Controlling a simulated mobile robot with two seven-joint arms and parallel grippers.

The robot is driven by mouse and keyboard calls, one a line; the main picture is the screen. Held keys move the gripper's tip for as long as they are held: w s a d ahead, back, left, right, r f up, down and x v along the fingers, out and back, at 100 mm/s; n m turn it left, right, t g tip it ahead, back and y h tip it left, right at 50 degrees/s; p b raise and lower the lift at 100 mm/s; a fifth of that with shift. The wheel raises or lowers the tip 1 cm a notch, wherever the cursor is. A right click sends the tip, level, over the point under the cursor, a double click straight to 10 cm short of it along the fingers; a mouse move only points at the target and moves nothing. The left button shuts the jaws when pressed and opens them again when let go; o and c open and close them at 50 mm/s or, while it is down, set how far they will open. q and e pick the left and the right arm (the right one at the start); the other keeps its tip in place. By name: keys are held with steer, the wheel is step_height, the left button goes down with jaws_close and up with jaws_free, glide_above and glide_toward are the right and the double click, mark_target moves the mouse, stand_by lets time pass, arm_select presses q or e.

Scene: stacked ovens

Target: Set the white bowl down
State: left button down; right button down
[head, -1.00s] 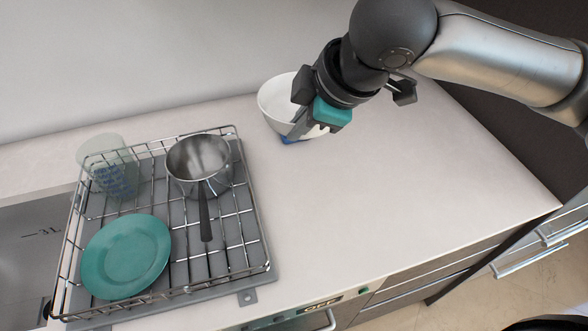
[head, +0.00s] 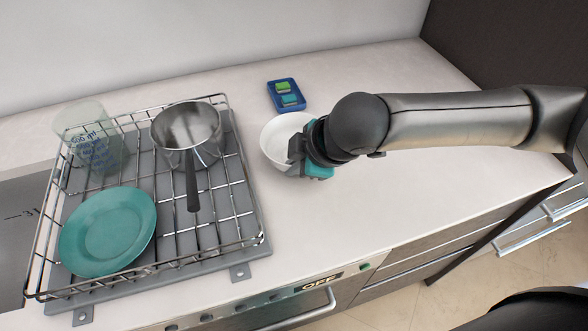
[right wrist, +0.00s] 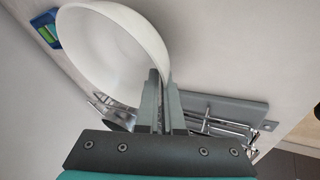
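The white bowl (head: 279,137) is over the counter to the right of the dish rack in the head view. My right gripper (head: 297,158) is at the bowl's right side. In the right wrist view the fingers (right wrist: 160,100) are closed on the bowl's wall, and the bowl (right wrist: 110,52) fills the upper left. The bowl looks upright and low over the counter; I cannot tell whether its base touches. My left gripper is not in view.
A wire dish rack (head: 236,212) holds a pot (head: 187,128), a teal plate (head: 108,232) and a clear measuring cup (head: 88,138). The counter (head: 330,225) in front and to the right is clear.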

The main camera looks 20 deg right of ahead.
steer(key=shift+f, duration=0.45)
steer(key=shift+f, duration=0.15)
steer(key=c, duration=1.1)
jaws_free()
steer(key=shift+o, duration=0.2)
